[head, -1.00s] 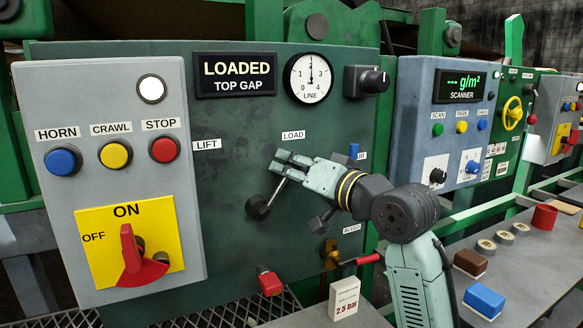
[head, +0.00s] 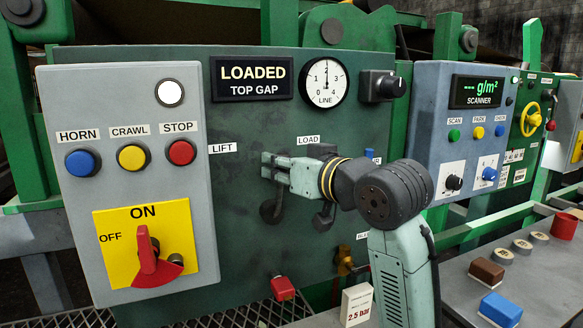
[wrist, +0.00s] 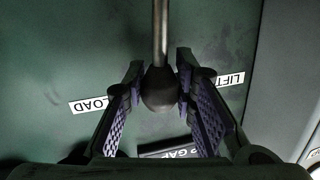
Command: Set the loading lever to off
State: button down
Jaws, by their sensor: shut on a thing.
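The loading lever (head: 271,212) is on the dark green panel. In the head view its dark pivot and part of its rod show below my gripper (head: 266,166). The rod stands close to upright, between the LIFT label (head: 223,148) on the left and the LOAD label (head: 308,140) on the right. In the wrist view the lever's black round knob (wrist: 160,92) is between the two ridged finger pads, with the metal rod running to the top edge. My gripper is shut on the knob. No label reading off shows beside this lever.
A grey box (head: 80,200) with buttons and a red ON/OFF rotary switch (head: 147,255) stands left of the lever. The display (head: 251,79) above reads LOADED TOP GAP. A red handle (head: 283,288) sits below. A bench (head: 540,270) with small blocks lies right.

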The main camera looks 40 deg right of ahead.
jog(key=shift+w+a+n, duration=0.15)
jog(key=shift+a+n, duration=0.35)
jog(key=shift+a, duration=0.05)
jog(key=c, duration=1.3)
grip_release()
jog(key=s+r, duration=0.1)
jog(key=s, duration=1.1)
jog(key=shift+a+r, duration=0.25)
jog(key=shift+r, duration=0.1)
